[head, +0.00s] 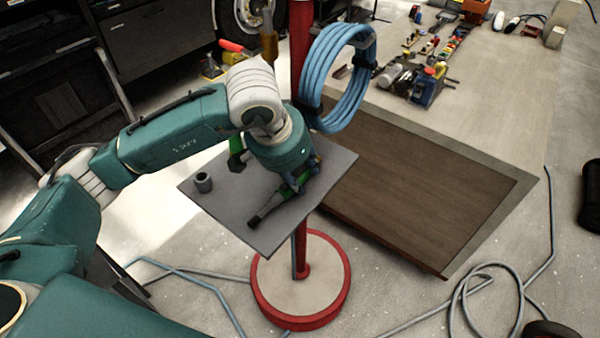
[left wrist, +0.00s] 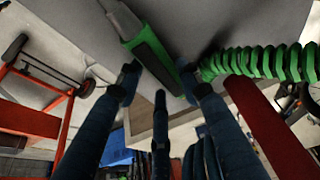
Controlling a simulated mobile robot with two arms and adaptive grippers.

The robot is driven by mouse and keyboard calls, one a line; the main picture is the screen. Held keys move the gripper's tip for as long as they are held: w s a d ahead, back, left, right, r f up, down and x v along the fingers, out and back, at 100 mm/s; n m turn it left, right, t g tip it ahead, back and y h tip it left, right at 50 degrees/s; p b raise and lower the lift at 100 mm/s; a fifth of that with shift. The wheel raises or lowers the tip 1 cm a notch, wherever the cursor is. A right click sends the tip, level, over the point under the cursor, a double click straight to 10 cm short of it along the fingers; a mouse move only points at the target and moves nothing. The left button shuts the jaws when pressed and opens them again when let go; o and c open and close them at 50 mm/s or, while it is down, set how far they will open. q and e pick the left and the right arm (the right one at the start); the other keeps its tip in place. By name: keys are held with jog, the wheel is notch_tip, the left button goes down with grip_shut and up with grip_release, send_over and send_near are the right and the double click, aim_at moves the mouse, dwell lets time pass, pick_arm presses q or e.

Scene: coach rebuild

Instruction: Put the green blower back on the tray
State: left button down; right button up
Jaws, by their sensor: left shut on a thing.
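The grey tray (head: 225,210) is a flat square plate fixed to a red post. The green blower (head: 284,194), with a black nozzle pointing toward the lower left, is at the tray's right half. My left gripper (head: 303,178) reaches down over it and is shut on the blower's body. In the left wrist view the blower (left wrist: 150,52) lies between the blue fingers of the gripper (left wrist: 160,88), close to a grey surface. I cannot tell whether it touches the tray. A green coiled hose (left wrist: 265,64) shows beside it. My right gripper is not in view.
A small grey cup (head: 203,182) stands on the tray's left side. A blue hose coil (head: 338,78) hangs on the red post (head: 301,50) behind my wrist. The post's round base (head: 300,285) and loose cables are on the floor. A brown panel (head: 420,180) lies at right.

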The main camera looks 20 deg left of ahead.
pick_arm(q)
jog(key=shift+s+f, duration=0.1)
jog(key=shift+f, duration=0.1)
dwell(0.6)
jog(key=c, duration=1.1)
grip_release()
